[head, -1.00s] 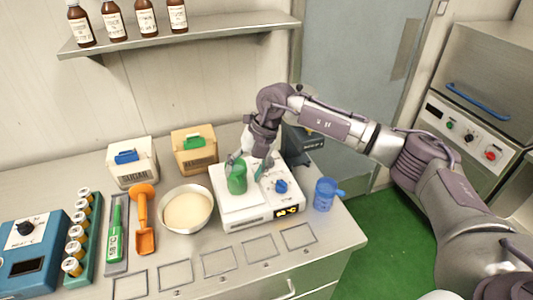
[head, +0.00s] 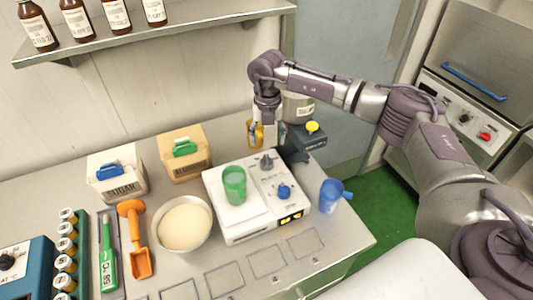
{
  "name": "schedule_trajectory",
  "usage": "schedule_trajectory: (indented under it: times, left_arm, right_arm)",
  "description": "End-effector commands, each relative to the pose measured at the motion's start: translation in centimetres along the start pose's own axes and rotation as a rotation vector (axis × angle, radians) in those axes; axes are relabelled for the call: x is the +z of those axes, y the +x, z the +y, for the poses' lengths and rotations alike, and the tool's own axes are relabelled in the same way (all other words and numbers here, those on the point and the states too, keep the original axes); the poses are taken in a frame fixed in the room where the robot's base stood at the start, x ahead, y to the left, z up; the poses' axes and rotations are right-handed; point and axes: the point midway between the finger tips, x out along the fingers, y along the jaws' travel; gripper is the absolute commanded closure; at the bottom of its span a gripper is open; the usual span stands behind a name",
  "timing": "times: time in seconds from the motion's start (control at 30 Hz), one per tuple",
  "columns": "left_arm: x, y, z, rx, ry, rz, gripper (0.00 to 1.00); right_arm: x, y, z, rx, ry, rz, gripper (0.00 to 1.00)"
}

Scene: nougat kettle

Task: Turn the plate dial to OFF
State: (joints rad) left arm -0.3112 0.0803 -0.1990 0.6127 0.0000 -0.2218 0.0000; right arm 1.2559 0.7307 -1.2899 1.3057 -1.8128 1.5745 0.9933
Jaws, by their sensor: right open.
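A white hot plate (head: 236,222) stands on the steel counter with a green cup (head: 234,182) on its top. Its right side carries a blue dial (head: 284,191) near the front and a grey dial (head: 267,163) farther back. My right gripper (head: 264,138) is open, behind and above the hot plate, apart from both dials. A yellow item shows beside its fingers; I cannot tell whether they touch. My left gripper is out of view.
A blue mug (head: 331,195) stands right of the hot plate, and a bowl of cream-coloured contents (head: 184,224) stands left. A dark stand with a yellow knob (head: 312,126) is behind. Sugar box (head: 116,178) and brown box (head: 184,156) line the wall. Empty outlined squares lie in front.

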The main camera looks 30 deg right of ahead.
Motion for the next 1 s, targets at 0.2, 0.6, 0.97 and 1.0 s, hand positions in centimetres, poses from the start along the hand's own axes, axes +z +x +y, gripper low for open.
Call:
schedule_trajectory:
  times: [0.2,0.6,0.97,1.0]
  left_arm:
    - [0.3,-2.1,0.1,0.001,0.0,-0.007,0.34]
    - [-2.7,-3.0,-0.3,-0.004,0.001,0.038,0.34]
    - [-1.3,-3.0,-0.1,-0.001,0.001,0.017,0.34]
    - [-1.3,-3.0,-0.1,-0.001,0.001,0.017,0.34]
  right_arm:
    - [-0.1,4.5,0.0,-0.002,0.0,0.004,0.31]
    - [0.0,8.7,0.1,0.002,0.0,-0.001,0.31]
    - [0.0,8.8,0.1,0.001,0.0,-0.001,0.49]
    - [0.0,8.8,0.1,0.001,0.0,-0.001,0.56]
